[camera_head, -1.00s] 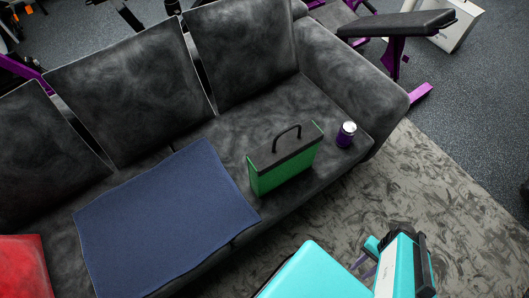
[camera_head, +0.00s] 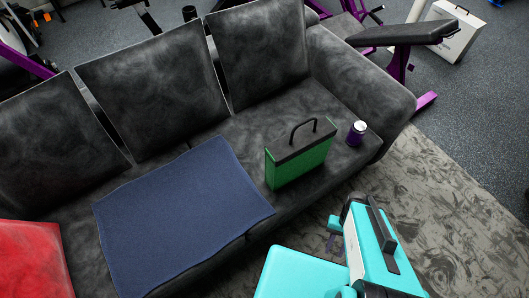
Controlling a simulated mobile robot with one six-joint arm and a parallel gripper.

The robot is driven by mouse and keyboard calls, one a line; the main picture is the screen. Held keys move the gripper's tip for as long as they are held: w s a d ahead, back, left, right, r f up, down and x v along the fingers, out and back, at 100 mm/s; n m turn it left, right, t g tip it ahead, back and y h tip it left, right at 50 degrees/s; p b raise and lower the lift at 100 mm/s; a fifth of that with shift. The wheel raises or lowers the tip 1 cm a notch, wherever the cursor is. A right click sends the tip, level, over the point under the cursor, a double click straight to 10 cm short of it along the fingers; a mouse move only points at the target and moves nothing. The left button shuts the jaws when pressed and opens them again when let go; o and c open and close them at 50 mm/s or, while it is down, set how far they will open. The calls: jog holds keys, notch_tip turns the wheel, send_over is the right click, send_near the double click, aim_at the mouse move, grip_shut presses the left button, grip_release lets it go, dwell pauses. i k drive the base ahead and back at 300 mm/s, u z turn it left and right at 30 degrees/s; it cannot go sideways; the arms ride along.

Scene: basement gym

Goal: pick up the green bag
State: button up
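The green bag (camera_head: 299,164) stands upright on the dark grey couch seat, near its front edge. It is box-shaped with a dark top band and a raised black handle. My gripper (camera_head: 333,239) is low in front of the couch, to the right of and nearer than the bag, and apart from it. Its small purple-grey fingers show partly beside my turquoise arm and look spread, with nothing seen between them. The rest of the gripper is hidden by the arm.
A purple can with a light lid (camera_head: 356,133) stands right of the bag, near the armrest (camera_head: 370,85). A blue mat (camera_head: 180,215) lies on the seat to the left. A red item (camera_head: 32,260) is at far left. Patterned carpet (camera_head: 440,200) is clear at right.

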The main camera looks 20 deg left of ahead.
aim_at(291, 156)
jog(key=z, duration=0.3)
jog(key=k, duration=0.15)
jog(key=u, duration=1.3)
jog(key=k, duration=0.95)
jog(key=z, duration=0.15)
jog(key=i, duration=0.85)
